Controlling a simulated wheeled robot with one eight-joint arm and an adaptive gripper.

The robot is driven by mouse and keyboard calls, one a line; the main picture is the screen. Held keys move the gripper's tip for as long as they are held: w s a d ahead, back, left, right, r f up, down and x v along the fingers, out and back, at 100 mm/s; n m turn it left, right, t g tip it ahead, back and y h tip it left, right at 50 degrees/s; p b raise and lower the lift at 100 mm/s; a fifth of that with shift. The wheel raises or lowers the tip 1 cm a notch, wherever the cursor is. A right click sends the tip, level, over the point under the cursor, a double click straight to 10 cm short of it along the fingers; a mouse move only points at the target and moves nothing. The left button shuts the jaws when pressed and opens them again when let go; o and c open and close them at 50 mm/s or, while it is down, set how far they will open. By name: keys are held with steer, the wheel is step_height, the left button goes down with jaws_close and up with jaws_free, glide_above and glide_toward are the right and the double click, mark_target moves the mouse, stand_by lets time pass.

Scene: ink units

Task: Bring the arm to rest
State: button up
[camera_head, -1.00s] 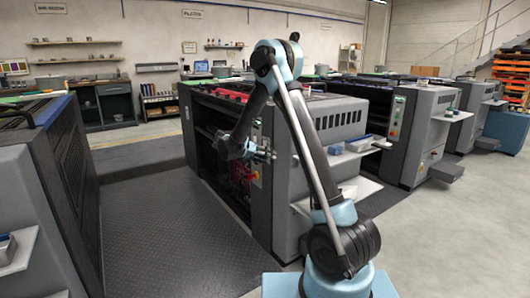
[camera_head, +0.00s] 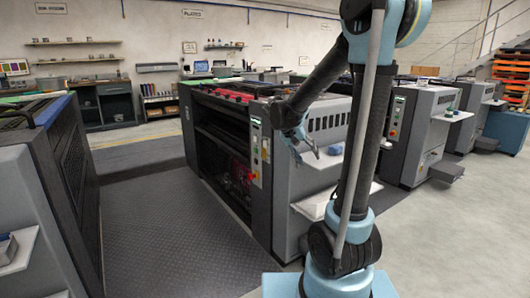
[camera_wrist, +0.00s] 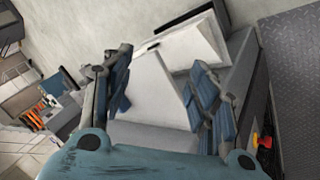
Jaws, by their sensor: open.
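My gripper (camera_head: 307,158) hangs from my raised arm in the head view, pointing down beside the near end of the grey press unit (camera_head: 290,185). Its fingers are spread and nothing is held between them. In the wrist view my gripper (camera_wrist: 158,95) shows two blue-grey fingers apart, with pale white and grey surfaces behind them. In the head view my arm stands upright and bends over at the top, partly out of the picture.
A white side shelf (camera_head: 325,204) juts from the press below my gripper. Another press (camera_head: 45,190) stands at the left, and more stand behind at the right. Dark tread-plate floor (camera_head: 160,230) lies between the presses. Pale floor (camera_head: 460,240) at the right is clear.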

steer(key=s+d+f+n+y, duration=0.1)
steer(key=s+d+y, duration=0.1)
steer(key=s, duration=0.6)
steer(key=s+d+f+y, duration=0.1)
steer(key=s+d, duration=0.1)
steer(key=s, duration=0.7)
steer(key=s+a+f+y, duration=0.1)
steer(key=s+f+y, duration=0.1)
steer(key=s+f, duration=0.2)
steer(key=s+a+f+n+y, duration=0.1)
steer(key=s+f, duration=0.2)
steer(key=s, duration=0.5)
steer(key=shift+f+y, duration=0.35)
steer(key=shift+y, duration=0.05)
steer(key=shift+w+f, duration=0.2)
steer(key=shift+w, duration=0.25)
steer(key=shift+c, duration=0.3)
